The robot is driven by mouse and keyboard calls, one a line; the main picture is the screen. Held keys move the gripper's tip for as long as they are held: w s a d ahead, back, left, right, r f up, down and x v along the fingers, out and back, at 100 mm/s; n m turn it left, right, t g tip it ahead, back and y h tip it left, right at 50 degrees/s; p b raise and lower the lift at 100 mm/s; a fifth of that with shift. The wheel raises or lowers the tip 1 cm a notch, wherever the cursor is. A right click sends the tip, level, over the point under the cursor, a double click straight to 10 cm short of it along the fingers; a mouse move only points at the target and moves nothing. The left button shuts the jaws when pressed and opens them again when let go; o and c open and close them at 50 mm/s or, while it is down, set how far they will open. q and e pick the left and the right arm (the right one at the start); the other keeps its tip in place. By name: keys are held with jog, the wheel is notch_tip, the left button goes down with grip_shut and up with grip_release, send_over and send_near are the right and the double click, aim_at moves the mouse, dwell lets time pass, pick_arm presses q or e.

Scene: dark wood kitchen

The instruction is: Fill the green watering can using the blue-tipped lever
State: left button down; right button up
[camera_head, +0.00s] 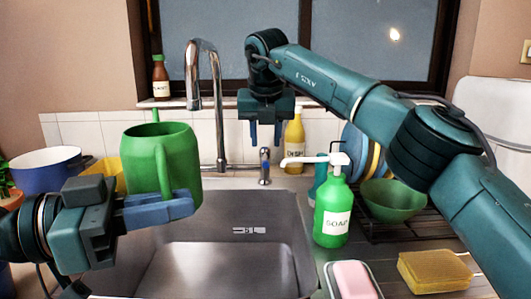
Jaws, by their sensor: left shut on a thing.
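The green watering can (150,165) is upright over the left part of the sink, with its open top facing up. My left gripper (160,208) is shut on its handle at the lower right. The chrome faucet (220,125) stands behind the sink, and its spout end shows just above the can's right rim. I cannot tell whether the spout is directly over the opening. The small lever (264,168) with a blue tip stands right of the faucet base. My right gripper (265,138) points down above the lever, fingers apart and empty. No water is visible.
The sink basin (230,255) is empty. A green soap bottle (332,210) with a white pump stands right of it, near a yellow bottle (294,142) and a green bowl (392,200). A pink soap bar (352,280) and yellow sponge (435,270) lie front right. A blue pot (45,170) is left.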

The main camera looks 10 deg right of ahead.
aim_at(265, 157)
jog(key=x, duration=0.5)
jog(key=shift+f, duration=0.1)
grip_shut()
dwell(0.5)
